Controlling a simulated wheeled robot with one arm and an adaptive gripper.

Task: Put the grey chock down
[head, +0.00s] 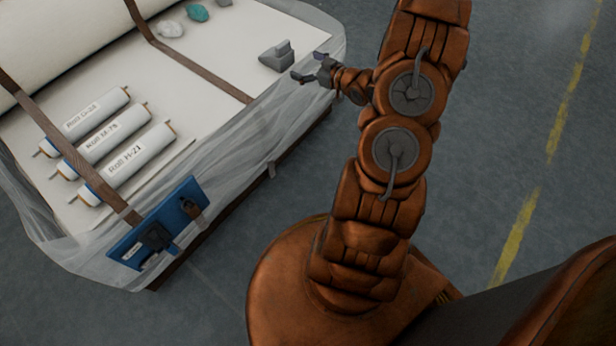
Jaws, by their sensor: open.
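The grey chock (278,56) rests on the pale flat surface of the wrapped pallet load, near its right edge. It is a wedge with a raised block at one end. My gripper (307,67) is just to the right of the chock, with its fingers apart and pointing toward it. The gripper is open and I see nothing between its fingers. A small gap seems to lie between the fingers and the chock, though depth is hard to judge from this one view.
White labelled rolls (116,138) lie at the left on the load (205,115). Brown straps (185,60) cross it. A blue board (160,222) hangs at the front edge. White and teal lumps (197,13) sit at the back. Grey floor (520,130) is clear at right.

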